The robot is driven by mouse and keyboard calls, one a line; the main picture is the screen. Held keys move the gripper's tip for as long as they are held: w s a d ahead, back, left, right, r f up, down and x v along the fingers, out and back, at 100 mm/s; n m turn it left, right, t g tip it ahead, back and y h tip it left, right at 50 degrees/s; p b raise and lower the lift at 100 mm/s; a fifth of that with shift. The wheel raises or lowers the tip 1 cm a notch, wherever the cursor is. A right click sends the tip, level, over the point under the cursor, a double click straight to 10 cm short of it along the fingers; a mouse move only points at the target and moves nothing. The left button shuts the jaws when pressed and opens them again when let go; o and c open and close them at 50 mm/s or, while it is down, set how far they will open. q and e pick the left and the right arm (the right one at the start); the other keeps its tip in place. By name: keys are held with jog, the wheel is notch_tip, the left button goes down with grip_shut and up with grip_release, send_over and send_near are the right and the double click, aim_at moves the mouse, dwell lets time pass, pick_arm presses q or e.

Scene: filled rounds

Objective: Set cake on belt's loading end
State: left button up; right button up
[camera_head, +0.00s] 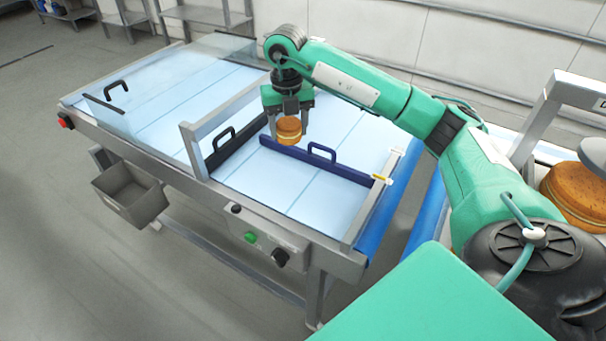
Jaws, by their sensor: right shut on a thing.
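A small round golden-brown cake (289,131) with a pale filling layer is between the fingers of my right gripper (288,118). The gripper is shut on it, fingers pointing down. The cake is upright at the blue bar with a handle (335,165), over the light blue belt (290,192). I cannot tell whether its underside touches the belt. A dark bar with a handle (238,148) lies across the belt to the left of the cake. My left gripper is not in view.
A metal frame (190,150) and clear cover (150,85) stand over the belt's left part. A grey bin (130,195) hangs at the front, with a control box (268,245) to its right. A larger filled cake (575,195) is at the right edge.

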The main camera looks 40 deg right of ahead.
aim_at(291, 189)
notch_tip(291, 189, down, 18)
jog(key=p, duration=0.4)
jog(key=shift+r, duration=0.1)
jog(key=shift+f, duration=0.3)
jog(key=o, duration=0.7)
jog(key=shift+r, duration=0.2)
notch_tip(291, 189, up, 12)
jog(key=b, duration=0.2)
jog(key=shift+b, duration=0.4)
